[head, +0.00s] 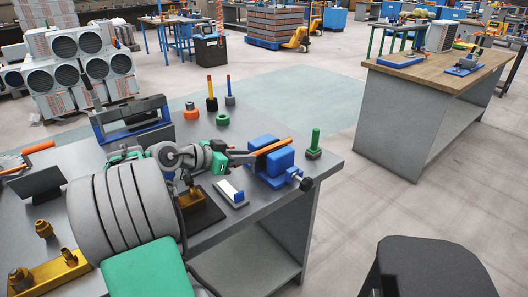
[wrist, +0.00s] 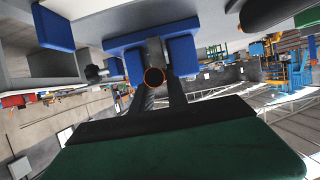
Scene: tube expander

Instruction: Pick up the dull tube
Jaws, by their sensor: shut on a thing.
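An orange-brown tube (head: 274,146) shows at the blue vise (head: 271,168), near the front right of the grey workbench. Its round end, dark inside with an orange rim, faces the wrist camera (wrist: 154,76). My gripper (head: 250,157) comes in from the left and is shut on the tube near its left end. In the wrist view, the dark fingers (wrist: 163,95) flank the tube, and the blue vise (wrist: 112,48) is behind it. I cannot tell whether the tube still touches the vise jaws. My arm hides part of the bench.
A green post (head: 315,140) stands right of the vise, close to the bench edge. Two upright rods (head: 210,90) (head: 229,88) stand in bases behind, near a green ring (head: 222,119). A black chair (head: 432,266) is at lower right.

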